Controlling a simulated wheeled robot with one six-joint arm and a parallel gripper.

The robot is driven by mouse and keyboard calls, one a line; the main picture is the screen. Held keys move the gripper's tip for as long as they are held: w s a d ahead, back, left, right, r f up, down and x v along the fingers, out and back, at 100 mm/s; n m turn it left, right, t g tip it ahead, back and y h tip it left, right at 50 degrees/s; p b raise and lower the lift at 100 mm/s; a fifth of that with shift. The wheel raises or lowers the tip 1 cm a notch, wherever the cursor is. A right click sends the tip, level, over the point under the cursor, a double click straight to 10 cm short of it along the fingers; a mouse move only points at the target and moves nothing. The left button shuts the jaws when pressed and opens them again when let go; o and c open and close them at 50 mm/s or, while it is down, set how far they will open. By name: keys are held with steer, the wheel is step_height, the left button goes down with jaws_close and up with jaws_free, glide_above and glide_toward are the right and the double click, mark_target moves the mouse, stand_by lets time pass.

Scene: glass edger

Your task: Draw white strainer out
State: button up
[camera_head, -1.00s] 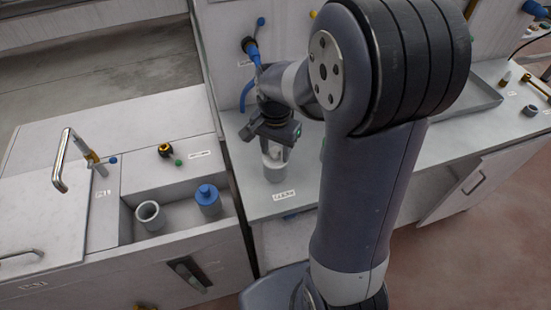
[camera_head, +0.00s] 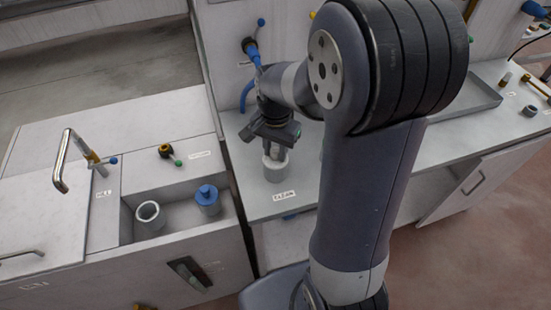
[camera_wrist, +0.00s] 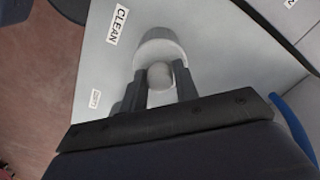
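The white strainer shows as a pale rounded top (camera_wrist: 160,75) in the wrist view. It sits in a white cylindrical cup (camera_head: 276,172) on the counter, labelled CLEAN in the wrist view. The cup's rim (camera_wrist: 160,43) shows beyond my fingers. My gripper (camera_wrist: 160,78) points down over the cup, one finger on each side of the pale top. The gap beside it is very small, and I cannot tell whether the fingers touch it. The strainer's lower part is hidden in the cup. In the head view, my gripper (camera_head: 275,150) is at the cup's mouth.
A sink basin on the left holds an open grey cup (camera_head: 150,219) and a blue-topped container (camera_head: 207,199). A blue valve fitting (camera_head: 250,47) is on the wall behind my gripper. A tray (camera_head: 478,98) lies at the right.

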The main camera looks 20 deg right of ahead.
jaws_close()
steer(key=shift+r+p, duration=0.6)
steer(key=shift+r, duration=0.05)
stand_by(0.4)
steer(key=shift+r+p, duration=3)
steer(key=shift+r, duration=0.65)
step_height(320, 180, up, 4)
steer(key=p, duration=0.3)
